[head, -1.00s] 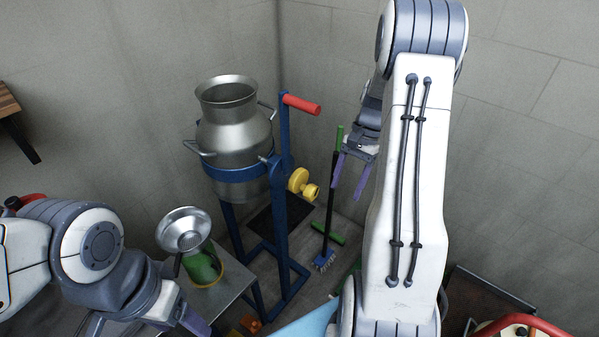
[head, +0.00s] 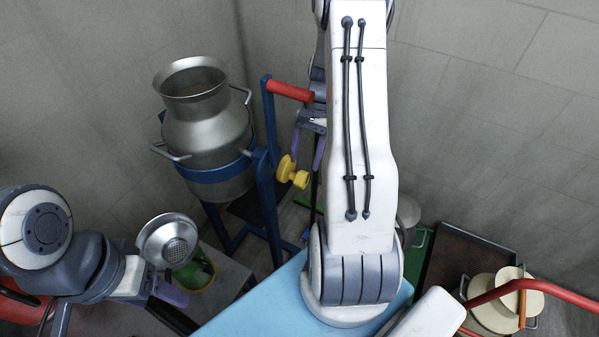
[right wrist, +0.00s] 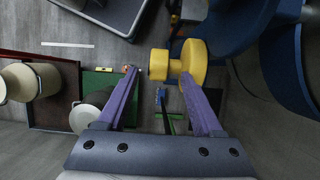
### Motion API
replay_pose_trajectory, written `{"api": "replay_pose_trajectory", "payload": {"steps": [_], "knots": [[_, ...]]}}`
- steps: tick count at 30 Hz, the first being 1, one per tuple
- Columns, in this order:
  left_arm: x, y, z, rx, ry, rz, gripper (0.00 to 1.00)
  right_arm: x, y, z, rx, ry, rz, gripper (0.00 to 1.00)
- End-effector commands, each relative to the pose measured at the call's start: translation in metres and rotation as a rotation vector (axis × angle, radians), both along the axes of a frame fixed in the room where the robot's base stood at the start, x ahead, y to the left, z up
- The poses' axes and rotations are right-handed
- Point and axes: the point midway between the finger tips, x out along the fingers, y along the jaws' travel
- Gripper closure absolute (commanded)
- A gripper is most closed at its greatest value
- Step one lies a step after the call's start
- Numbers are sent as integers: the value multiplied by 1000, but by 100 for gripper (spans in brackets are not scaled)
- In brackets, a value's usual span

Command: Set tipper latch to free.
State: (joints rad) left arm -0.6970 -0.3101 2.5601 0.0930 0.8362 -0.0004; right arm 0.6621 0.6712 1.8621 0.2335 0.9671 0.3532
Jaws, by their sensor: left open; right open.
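The tipper is a blue frame (head: 268,190) that holds a steel milk can (head: 205,130), which stands close to upright. A yellow two-part knob (head: 293,172), which looks like the tipper latch, sits on the frame's right side. It also shows in the right wrist view (right wrist: 192,62). My right gripper (head: 307,155) is open and close to the knob. In the right wrist view its purple fingertips (right wrist: 160,75) lie near the knob, with no clear grip on it. My left gripper (head: 172,290) is open and empty at the lower left, away from the tipper.
A red handle (head: 288,91) juts from the frame just above the knob, close to my right wrist. A steel strainer (head: 168,240) sits over a green container (head: 198,270) on a grey table at lower left. A dark tray (head: 450,262) with cream lidded pots (head: 497,312) lies at right.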

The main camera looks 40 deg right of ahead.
Motion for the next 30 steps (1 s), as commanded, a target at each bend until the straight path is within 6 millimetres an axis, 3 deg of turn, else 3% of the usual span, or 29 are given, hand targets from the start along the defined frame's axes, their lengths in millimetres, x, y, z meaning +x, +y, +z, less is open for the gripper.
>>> {"api": "replay_pose_trajectory", "payload": {"steps": [3, 9, 21, 26, 27, 30], "knots": [[0, 0, 2, 0, 0, 0, 32, -4, 9, -21, 2, 3, 3, 32], [0, 0, 3, 0, 0, 0, 32, -7, 19, -45, 2, 1, 4, 32], [0, 0, 3, 0, 0, 0, 32, -7, 22, -52, -1, 0, 5, 32], [0, 0, 3, 0, 0, 0, 32, -7, 22, -52, -1, 0, 5, 94], [0, 0, 3, 0, 0, 0, 32, -7, 22, -52, -1, -1, 5, 100], [0, 0, 4, 0, 0, 0, 32, -7, 22, -52, 1, 1, 4, 100]]}}
